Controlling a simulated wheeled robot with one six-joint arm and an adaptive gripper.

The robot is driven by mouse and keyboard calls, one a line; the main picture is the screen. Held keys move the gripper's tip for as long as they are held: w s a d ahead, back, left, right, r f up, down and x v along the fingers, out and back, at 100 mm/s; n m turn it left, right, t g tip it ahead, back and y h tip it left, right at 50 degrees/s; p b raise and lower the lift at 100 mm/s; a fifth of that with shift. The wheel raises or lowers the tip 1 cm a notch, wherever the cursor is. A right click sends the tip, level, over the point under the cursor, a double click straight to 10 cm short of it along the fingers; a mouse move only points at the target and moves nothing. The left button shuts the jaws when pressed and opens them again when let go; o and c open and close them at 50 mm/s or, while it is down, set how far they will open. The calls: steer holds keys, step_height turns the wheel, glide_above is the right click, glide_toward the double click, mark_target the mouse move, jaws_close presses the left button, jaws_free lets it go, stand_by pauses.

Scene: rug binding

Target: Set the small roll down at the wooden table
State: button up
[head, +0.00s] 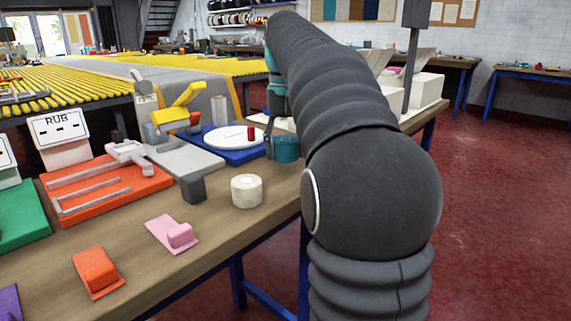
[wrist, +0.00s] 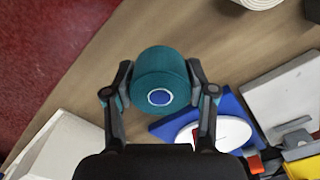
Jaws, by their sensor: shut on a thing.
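The small roll is a teal roll (wrist: 158,72) with a blue centre ringed in white. My gripper (wrist: 160,92) is shut on it, one finger at each side, in the wrist view. The teal roll also shows in the head view (head: 286,149), over the right part of the wooden table (head: 232,223). Whether it touches the table top cannot be told. My arm hides part of the table there.
A cream roll (head: 246,191) stands on the table to the left. A blue board with a white disc (head: 233,137) and a dark grey block (head: 193,189) are close by. Pink (head: 173,234) and orange (head: 96,271) blocks lie nearer. White boxes (head: 427,90) stand behind my arm.

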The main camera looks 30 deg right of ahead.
mark_target(285, 140)
steer(key=shift+f+b, duration=0.45)
steer(key=shift+f, duration=1.6)
steer(key=shift+f, duration=0.15)
steer(key=o, duration=1.2)
step_height(285, 140, up, 6)
steer(key=shift+w+f+p, duration=0.1)
steer(key=shift+f+p, duration=0.1)
steer(key=shift+p, duration=0.5)
steer(key=shift+r, duration=1.15)
